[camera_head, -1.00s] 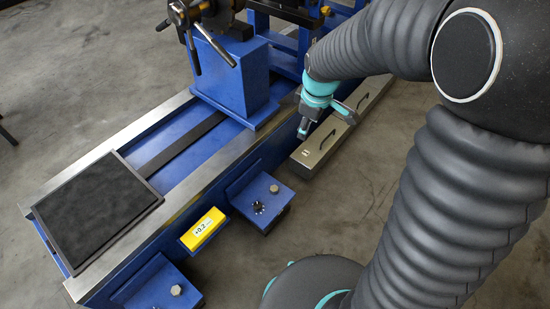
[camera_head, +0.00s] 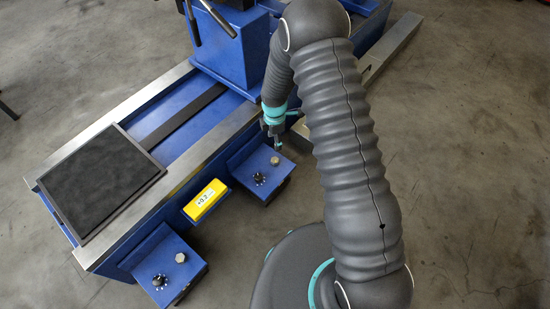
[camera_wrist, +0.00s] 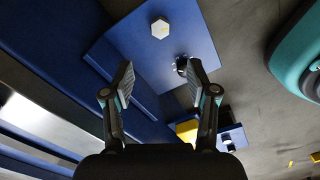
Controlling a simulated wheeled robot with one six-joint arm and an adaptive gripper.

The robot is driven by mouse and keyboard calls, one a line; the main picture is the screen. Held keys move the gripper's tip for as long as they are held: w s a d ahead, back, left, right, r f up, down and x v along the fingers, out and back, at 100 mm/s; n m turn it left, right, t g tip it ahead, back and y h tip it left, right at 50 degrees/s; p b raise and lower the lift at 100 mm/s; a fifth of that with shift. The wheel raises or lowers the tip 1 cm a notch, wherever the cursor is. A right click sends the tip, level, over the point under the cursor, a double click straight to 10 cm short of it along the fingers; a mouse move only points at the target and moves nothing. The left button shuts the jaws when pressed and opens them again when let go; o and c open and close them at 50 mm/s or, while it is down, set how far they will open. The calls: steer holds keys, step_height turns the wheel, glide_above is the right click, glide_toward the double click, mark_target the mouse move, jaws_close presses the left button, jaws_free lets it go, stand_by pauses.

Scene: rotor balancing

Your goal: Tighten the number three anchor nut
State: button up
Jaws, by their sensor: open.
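Two blue anchor brackets stick out from the machine bed's near side. The middle bracket (camera_head: 247,192) carries a pale hex nut (camera_head: 275,160) and a dark round stud or knob (camera_head: 259,178). The lower bracket (camera_head: 183,279) carries a similar nut (camera_head: 180,257) and dark fitting (camera_head: 159,280). No number can be read on either. My gripper (camera_head: 276,144) is above the middle bracket, close to its pale nut. In the wrist view my gripper (camera_wrist: 161,84) is open and empty, with the pale nut (camera_wrist: 160,27) and dark fitting (camera_wrist: 181,64) beyond its fingertips.
A yellow readout (camera_head: 206,199) sits between the brackets and reads about +0.2. A black mat or tray (camera_head: 101,181) lies across the blue bed with steel rails. A blue pedestal (camera_head: 229,45) stands on the bed. A long grey metal box or beam (camera_head: 385,50) lies behind my arm. The floor at right is clear.

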mark_target(275, 160)
step_height(275, 160, down, 13)
steer(key=shift+f, duration=0.1)
stand_by(0.4)
jaws_close()
